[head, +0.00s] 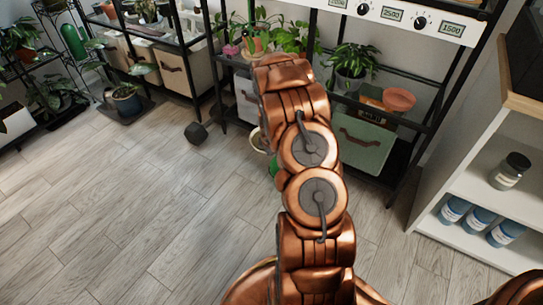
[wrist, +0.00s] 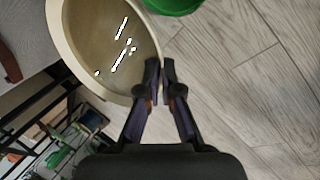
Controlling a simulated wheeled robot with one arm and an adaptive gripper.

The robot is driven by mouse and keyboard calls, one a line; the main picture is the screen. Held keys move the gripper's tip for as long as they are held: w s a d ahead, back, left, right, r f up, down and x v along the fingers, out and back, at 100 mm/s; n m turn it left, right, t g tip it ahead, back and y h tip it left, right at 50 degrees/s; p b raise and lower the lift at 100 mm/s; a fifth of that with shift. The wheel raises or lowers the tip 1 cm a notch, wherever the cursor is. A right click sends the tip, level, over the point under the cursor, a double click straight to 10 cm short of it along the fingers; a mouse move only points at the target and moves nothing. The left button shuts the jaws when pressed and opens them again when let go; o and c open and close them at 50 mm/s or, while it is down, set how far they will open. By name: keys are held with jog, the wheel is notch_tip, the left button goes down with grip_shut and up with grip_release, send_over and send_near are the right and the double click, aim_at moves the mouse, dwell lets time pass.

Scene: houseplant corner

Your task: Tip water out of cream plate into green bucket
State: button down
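The cream plate (wrist: 68,52) fills the upper left of the wrist view. Bright glints lie on its brownish inside, which looks wet; how much water it holds I cannot tell. My gripper (wrist: 160,68) has its two dark fingertips close together on the right side of the plate's rim, shut on it. The green bucket (wrist: 172,6) shows only in part at the top edge of the wrist view, just beyond the plate. In the head view my arm hides the gripper; only slivers of the cream plate (head: 257,140) and the green bucket (head: 273,166) show left of it.
Shelves with potted plants (head: 354,62) and fabric bins (head: 186,76) line the back. A dark round object (head: 196,133) is on the floor. A white shelf (head: 480,190) with jars stands at right. The wooden floor (head: 130,220) at left is clear.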

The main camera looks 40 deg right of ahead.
jog(key=shift+s+a+f, duration=0.2)
jog(key=shift+s+f, duration=0.45)
jog(key=shift+f, duration=0.15)
jog(key=shift+s+d+r+m+t+y+p, duration=0.4)
jog(key=shift+s+d+t+y+p, duration=0.25)
jog(key=shift+t+y, duration=0.75)
jog(key=shift+s+d+r+m+t+y+p, duration=0.3)
jog(key=shift+s+d+m+t+y+p, duration=0.35)
jog(key=shift+t+y, duration=0.8)
jog(key=shift+s+d+r+m+t+y+p, duration=0.35)
jog(key=shift+d+t+y, duration=0.5)
jog(key=shift+t+y, duration=0.55)
dwell(0.5)
